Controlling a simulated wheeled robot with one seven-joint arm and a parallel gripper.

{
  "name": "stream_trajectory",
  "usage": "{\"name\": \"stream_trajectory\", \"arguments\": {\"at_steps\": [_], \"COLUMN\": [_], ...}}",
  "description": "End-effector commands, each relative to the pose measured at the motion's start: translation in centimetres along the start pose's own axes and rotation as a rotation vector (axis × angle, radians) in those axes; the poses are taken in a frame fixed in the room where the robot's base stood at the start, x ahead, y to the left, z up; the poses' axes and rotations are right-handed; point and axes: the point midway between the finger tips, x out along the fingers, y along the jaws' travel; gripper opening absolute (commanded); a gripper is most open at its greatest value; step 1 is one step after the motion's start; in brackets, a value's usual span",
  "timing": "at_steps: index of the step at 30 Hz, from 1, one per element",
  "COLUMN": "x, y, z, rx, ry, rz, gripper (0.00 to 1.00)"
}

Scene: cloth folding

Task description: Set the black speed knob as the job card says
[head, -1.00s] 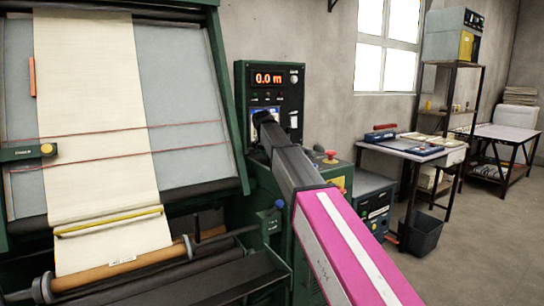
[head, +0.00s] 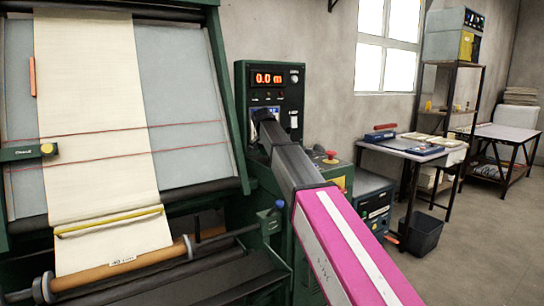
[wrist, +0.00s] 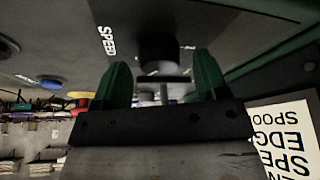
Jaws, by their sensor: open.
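The knob's pointer and setting are not readable. A white card (wrist: 288,130) with upside-down black print, cut off by the frame, is at the right; parts of words such as "SPE" show. In the head view my gripper (head: 262,119) is at the lower control panel and hides the knob.
The control panel (head: 242,80) has a red display (head: 268,78) reading 0.0 m. A red stop button (head: 331,155) sits on a box right of my arm. The cloth machine (head: 228,110) fills the left.

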Motion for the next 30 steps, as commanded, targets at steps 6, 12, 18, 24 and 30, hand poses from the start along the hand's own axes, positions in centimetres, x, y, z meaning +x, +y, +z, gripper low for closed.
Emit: {"name": "stream_trajectory", "arguments": {"at_steps": [6, 12, 18, 24, 30], "x": [-4.0, -7.5, -9.5, -9.9, -9.9], "y": [0.0, 0.0, 0.0, 0.0, 0.0], "z": [-0.1, 0.0, 0.0, 0.1, 0.1], "rx": [0.000, 0.000, 0.000, 0.000, 0.000], "ry": [0.001, 0.001, -0.001, -0.001, -0.001], "rz": [-0.001, -0.001, 0.000, 0.000, 0.000], "gripper": [0.67, 0.67, 0.67, 0.67, 0.67]}}
